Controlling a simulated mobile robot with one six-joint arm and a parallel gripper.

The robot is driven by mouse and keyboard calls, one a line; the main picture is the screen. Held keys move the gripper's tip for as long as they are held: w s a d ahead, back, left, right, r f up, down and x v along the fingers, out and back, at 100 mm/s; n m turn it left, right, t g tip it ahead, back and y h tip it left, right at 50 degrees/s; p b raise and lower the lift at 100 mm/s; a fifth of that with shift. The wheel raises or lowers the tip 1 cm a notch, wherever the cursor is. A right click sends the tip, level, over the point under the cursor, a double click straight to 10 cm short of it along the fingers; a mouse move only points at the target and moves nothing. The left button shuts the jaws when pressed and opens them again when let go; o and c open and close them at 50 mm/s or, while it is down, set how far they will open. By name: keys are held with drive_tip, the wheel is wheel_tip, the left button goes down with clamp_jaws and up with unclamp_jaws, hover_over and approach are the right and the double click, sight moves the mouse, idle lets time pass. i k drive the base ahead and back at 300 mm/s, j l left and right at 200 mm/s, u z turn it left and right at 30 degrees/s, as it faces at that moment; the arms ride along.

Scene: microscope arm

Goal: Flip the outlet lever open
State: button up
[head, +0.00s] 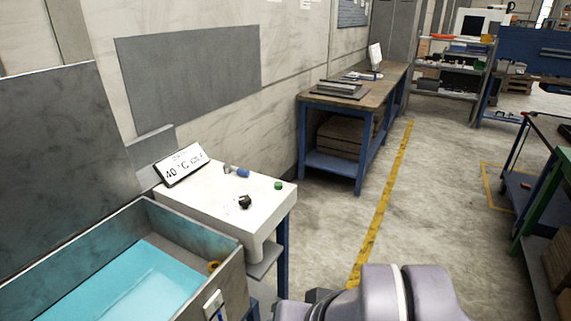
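A small metal fitting with a blue handle (243,173) is on top of a white box-shaped unit (205,203), near its back edge. It looks like a lever, but it is too small to tell whether it stands open or shut. A small brass-yellow part (214,266) shows at the inner right end of the tank; I cannot tell which of the two is the outlet lever. My arm shows at the bottom right, apart from the unit. My gripper's fingers cannot be made out.
The unit also carries a black knob (244,201), a green button (278,185) and a "40 °C" display (182,166). A grey tank (238,283) with blue liquid stands in front left. A workbench (357,100) stands behind.

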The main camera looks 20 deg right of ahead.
sight(227, 169)
drive_tip(key=i+l, duration=0.2)
drive_tip(key=i, duration=0.35)
drive_tip(key=i+l, duration=0.2)
drive_tip(key=i, duration=0.35)
drive_tip(key=i+l, duration=0.2)
drive_tip(key=i, duration=0.3)
drive_tip(key=l+z, duration=0.05)
